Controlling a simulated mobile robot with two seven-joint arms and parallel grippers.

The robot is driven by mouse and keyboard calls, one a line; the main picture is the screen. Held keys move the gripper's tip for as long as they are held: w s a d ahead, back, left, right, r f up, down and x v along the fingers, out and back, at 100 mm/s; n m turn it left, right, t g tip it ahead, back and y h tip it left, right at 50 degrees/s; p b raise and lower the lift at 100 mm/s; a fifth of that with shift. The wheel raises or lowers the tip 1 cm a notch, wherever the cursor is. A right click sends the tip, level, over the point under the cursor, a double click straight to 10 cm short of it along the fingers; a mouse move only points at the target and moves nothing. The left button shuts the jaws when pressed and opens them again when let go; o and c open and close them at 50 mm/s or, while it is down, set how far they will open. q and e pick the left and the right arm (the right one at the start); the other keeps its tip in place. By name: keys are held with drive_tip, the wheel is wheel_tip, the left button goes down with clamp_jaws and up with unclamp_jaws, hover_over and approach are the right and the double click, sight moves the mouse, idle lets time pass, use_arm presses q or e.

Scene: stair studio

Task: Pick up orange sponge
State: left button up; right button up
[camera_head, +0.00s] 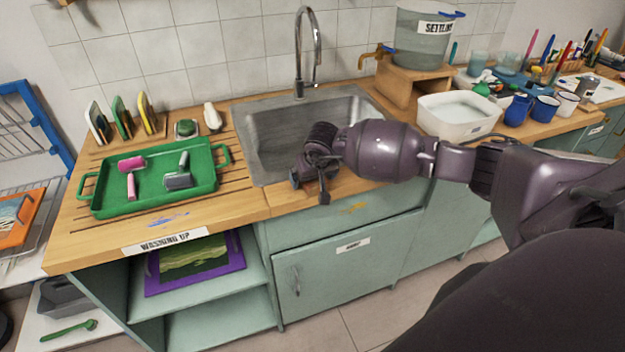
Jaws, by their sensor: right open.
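Three upright flat sponge-like pieces stand in a row at the back left of the wooden counter: a white one (98,122), a green one (122,117) and a yellow-orange one (146,114). The yellow-orange one is the closest in colour to an orange sponge; I cannot tell for sure that it is the orange sponge. My left gripper is out of view.
A green tray (205,182) with a pink roller (131,175) and a grey roller (179,174) lies in front of the upright pieces. A green scrubber (187,128) and a white item (212,117) stand left of the sink (270,135). The tall faucet (300,60) rises behind it.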

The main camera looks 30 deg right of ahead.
drive_tip(key=c, duration=1)
drive_tip(key=shift+r+p, duration=0.4)
drive_tip(key=shift+p, duration=0.15)
wheel_tip(320, 180, up, 20)
drive_tip(key=b, duration=0.1)
drive_tip(key=shift+f, duration=0.15)
